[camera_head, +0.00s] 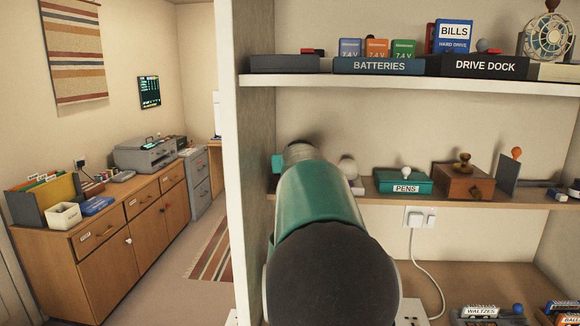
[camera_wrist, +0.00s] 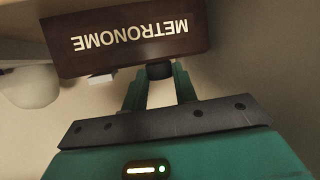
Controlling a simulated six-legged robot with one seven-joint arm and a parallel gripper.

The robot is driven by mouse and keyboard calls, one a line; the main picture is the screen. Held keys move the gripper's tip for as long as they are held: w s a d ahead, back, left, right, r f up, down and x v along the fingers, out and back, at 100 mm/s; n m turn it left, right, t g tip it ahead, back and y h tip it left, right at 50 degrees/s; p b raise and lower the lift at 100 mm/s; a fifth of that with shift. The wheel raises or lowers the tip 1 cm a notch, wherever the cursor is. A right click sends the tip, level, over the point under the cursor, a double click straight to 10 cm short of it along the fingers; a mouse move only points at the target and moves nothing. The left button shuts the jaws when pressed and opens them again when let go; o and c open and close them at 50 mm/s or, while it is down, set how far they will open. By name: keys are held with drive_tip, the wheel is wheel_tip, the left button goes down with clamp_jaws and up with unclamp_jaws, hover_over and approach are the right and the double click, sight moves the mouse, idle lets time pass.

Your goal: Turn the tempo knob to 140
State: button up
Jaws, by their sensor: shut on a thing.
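The metronome (camera_wrist: 130,42) is a dark brown box with a white METRONOME label, upside down in the wrist view. A small dark round knob (camera_wrist: 160,70) shows at its lower edge, between my fingertips. My gripper (camera_wrist: 160,82) has two teal fingers, shut on this knob from either side. No tempo scale, number or pointer mark is readable, so the knob's setting cannot be told. In the head view my own arm covers the metronome and most of the gripper.
The middle shelf (camera_head: 400,200) also holds a green PENS box (camera_head: 403,182) and a brown wooden box (camera_head: 464,182) to the right. Above is a shelf (camera_head: 400,83) with batteries and a drive dock. A pale upright panel (camera_head: 240,170) stands left of my arm.

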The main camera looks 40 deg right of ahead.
idle(0.6)
drive_tip(key=o, duration=1)
drive_tip(key=v, duration=1.3)
drive_tip(key=shift+s+a+r, duration=0.2)
drive_tip(key=shift+a, duration=0.1)
